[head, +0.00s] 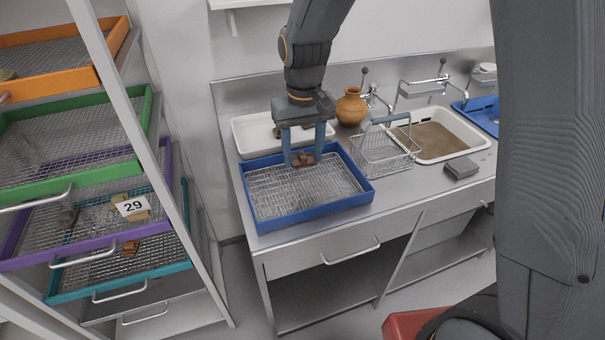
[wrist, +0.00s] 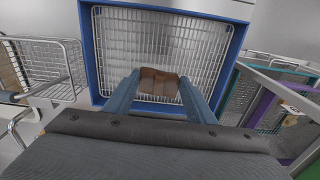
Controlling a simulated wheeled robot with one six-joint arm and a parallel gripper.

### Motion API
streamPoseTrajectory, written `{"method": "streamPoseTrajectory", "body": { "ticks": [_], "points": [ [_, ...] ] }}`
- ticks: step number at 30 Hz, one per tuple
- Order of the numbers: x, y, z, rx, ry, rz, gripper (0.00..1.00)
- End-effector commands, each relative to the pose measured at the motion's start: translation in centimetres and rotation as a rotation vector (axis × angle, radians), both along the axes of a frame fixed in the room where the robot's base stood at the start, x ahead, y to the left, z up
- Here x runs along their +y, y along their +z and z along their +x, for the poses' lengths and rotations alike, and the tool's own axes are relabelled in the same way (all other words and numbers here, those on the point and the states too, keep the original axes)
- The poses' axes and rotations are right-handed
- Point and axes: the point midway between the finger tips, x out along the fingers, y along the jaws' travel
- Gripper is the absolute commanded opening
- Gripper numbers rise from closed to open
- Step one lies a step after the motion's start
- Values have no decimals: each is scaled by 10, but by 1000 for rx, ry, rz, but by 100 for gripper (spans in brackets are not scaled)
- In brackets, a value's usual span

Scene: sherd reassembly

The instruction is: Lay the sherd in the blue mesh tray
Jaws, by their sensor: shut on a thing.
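The sherd (head: 303,159) is a small brown piece held between the fingertips of my gripper (head: 304,157). It also shows in the wrist view (wrist: 158,83), between the two blue-grey fingers (wrist: 158,88). My gripper points down and is shut on the sherd. The blue mesh tray (head: 313,215) lies on the steel counter, with a blue rim and a wire mesh floor. The sherd is over the tray, toward its far side in the head view. I cannot tell whether the sherd touches the mesh. The tray holds no other piece that I can see.
A white basin (head: 243,139) stands behind the tray. A wire basket (head: 388,154), an orange-brown jar (head: 351,107) and a tub of brown water (head: 452,148) are to its right. A grey block (head: 461,169) lies farther right. A rack of coloured mesh trays (head: 75,185) stands at the left.

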Motion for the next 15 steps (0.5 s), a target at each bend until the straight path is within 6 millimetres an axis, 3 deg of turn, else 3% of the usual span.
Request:
{"method": "streamPoseTrajectory", "body": {
  "ticks": [3, 15],
  "points": [
    [-2, -20, -1, 4, -4, -1, 27],
    [-1, -64, -1, 4, -4, -1, 27]
  ]
}}
